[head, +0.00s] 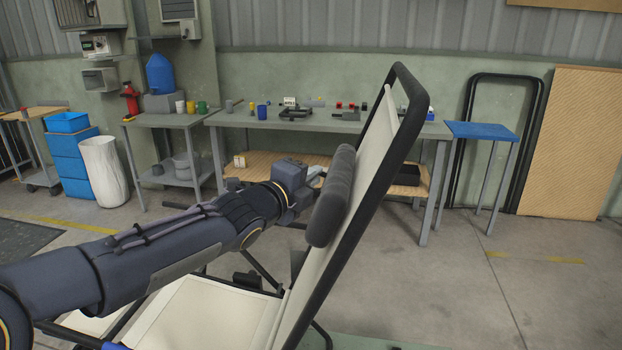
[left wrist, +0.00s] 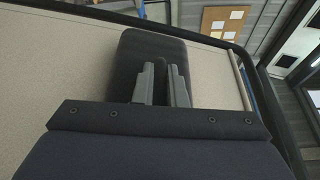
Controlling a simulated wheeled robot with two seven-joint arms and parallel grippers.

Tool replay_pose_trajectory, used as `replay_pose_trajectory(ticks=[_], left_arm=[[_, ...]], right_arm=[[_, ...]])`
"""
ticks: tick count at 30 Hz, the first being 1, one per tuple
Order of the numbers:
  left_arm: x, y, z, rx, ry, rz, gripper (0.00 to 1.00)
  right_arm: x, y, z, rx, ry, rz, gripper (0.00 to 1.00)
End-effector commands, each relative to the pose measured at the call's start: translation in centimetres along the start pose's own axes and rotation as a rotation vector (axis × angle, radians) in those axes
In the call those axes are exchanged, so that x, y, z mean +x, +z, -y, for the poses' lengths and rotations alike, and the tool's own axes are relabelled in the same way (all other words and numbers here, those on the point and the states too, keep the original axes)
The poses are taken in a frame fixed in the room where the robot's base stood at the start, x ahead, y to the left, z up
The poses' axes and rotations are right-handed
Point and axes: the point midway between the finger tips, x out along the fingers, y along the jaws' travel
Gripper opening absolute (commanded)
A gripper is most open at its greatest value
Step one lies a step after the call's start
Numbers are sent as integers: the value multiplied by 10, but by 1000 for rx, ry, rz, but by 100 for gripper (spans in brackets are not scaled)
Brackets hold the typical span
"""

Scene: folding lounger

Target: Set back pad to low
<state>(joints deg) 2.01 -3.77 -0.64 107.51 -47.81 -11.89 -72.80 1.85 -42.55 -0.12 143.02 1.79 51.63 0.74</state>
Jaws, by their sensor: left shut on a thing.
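The dark grey back pad (head: 333,196) lies against the cream backrest (head: 368,150) of the lounger, around the middle of its height. The backrest leans back steeply inside a black tube frame. My left gripper (head: 314,176) reaches the pad from the left. In the left wrist view the pad (left wrist: 135,48) stands ahead, and my left gripper's fingers (left wrist: 161,85) are close together around a narrow dark part at the pad. The exact contact is hard to see. My right gripper is in neither view.
The cream seat (head: 215,315) spreads below my left arm. A grey workbench (head: 235,118) with small items stands behind the lounger. A blue stool (head: 482,131) is at the right. The floor (head: 540,290) at the right is clear.

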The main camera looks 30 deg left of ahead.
Motion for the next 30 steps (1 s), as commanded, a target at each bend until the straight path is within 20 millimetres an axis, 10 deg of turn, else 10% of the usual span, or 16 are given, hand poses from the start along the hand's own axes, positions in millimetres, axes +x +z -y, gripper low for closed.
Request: replay_pose_trajectory(ticks=[7,17,30], left_arm=[[0,0,-6,1,12,0,33],[-5,0,-2,2,7,2,33],[-71,0,-2,2,8,1,33]], right_arm=[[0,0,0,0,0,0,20],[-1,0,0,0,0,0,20],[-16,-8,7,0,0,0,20]])
